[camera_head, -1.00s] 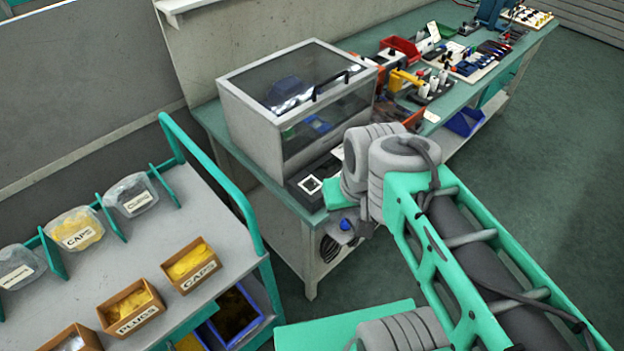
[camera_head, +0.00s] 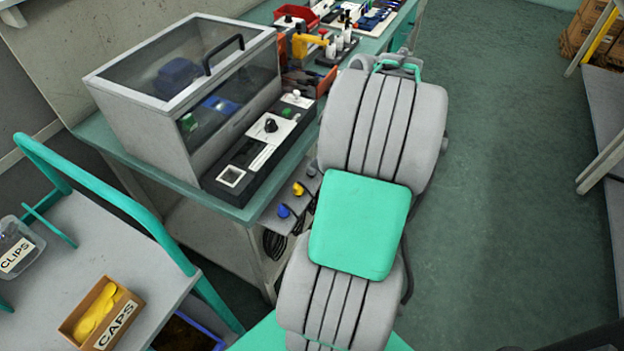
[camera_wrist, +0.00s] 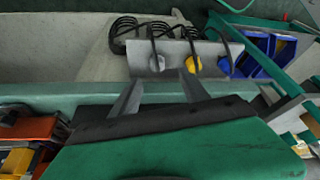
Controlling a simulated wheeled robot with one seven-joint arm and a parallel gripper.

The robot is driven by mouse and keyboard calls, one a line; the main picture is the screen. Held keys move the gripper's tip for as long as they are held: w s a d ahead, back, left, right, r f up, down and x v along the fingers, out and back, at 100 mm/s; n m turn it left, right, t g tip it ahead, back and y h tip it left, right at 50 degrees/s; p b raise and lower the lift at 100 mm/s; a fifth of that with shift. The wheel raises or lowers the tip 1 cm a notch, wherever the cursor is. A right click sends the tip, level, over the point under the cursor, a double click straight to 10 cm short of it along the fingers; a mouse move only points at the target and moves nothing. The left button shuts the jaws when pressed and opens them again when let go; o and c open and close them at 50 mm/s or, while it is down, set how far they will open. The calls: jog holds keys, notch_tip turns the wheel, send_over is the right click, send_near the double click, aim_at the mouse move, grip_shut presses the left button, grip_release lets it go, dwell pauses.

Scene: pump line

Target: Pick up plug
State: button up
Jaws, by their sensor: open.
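A grey plug (camera_wrist: 156,63), a yellow plug (camera_wrist: 193,66) and a blue plug (camera_wrist: 225,65) sit in a row on a grey bracket at the bench's end, with black coiled cables. In the head view the yellow plug (camera_head: 298,188) and blue plug (camera_head: 283,211) show left of my arm, with a grey one (camera_head: 311,171) beside them. My gripper (camera_wrist: 160,88) shows in the wrist view with its two fingers apart and nothing between them. In that picture the grey plug lies just beyond the gap between the fingertips; I cannot tell the distance. My arm hides the gripper in the head view.
A clear-sided test box (camera_head: 190,90) and a black panel with a knob (camera_head: 262,145) stand on the green bench. A cart at left holds a caps bin (camera_head: 82,336) and a clips bin (camera_head: 12,240). Open floor (camera_head: 500,170) lies to the right.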

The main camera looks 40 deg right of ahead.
aim_at(312, 170)
jog(key=shift+s+d+f, duration=0.1)
jog(key=shift+d+f, duration=0.15)
jog(key=shift+f, duration=0.3)
jog(key=x, duration=0.7)
jog(key=shift+r+b, duration=0.1)
jog(key=shift+b, duration=0.2)
grip_shut()
